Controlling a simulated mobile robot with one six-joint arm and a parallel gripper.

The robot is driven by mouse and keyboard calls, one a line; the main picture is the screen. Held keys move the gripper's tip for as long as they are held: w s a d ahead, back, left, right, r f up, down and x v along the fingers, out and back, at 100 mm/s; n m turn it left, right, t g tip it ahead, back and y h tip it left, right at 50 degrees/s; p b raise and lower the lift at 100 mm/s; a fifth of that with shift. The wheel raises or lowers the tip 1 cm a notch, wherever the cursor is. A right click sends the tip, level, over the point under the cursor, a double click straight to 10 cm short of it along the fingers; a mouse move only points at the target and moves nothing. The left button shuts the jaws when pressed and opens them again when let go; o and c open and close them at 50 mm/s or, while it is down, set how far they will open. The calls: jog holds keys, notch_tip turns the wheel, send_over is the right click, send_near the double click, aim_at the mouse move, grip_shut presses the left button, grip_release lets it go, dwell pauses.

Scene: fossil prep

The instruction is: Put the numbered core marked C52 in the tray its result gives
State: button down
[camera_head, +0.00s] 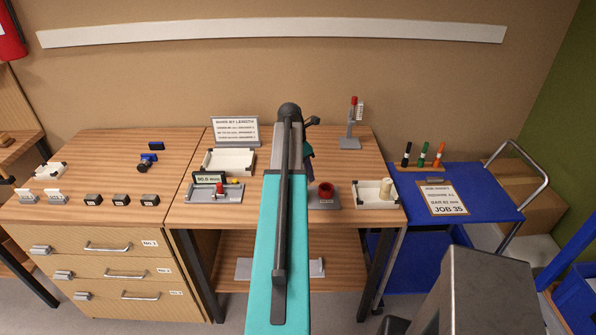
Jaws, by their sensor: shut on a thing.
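My teal arm reaches over the middle of the bench, and its far end hides my gripper and anything in it. A cream cylinder (387,188), core-like, stands upright at the right end of a white tray (366,202) on the bench's right side; I cannot read a mark on it. No C52 mark is legible anywhere. An empty-looking white tray (228,162) lies left of my arm. A grey measuring device (205,195) in front of it has a red part and a display (209,178) that seems to read 90.0 mm. A small sign (235,131) about length stands behind.
A drawer cabinet (105,240) with numbered drawers stands left, with small blocks (121,199) on top. A red ring-like part (326,190) sits on a grey base right of my arm. A grey stand (350,142) is behind. A blue cart (480,195) holds a clipboard (443,199).

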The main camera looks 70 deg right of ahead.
jog(key=w+a+f+b, duration=0.1)
jog(key=w+a+b, duration=0.2)
jog(key=w+a, duration=1.3)
jog(key=w+a+f+b, duration=0.2)
jog(key=w+a+b, duration=0.1)
jog(key=w+a, duration=1.25)
jog(key=w+a+f+b, duration=0.1)
jog(key=w+a, duration=0.4)
jog(key=a, duration=1.4)
jog(key=w+a+f+n+b, duration=0.1)
jog(key=w+a+b, duration=0.3)
jog(key=a, duration=1.6)
jog(key=shift+w+n, duration=0.3)
jog(key=shift+w, duration=0.6)
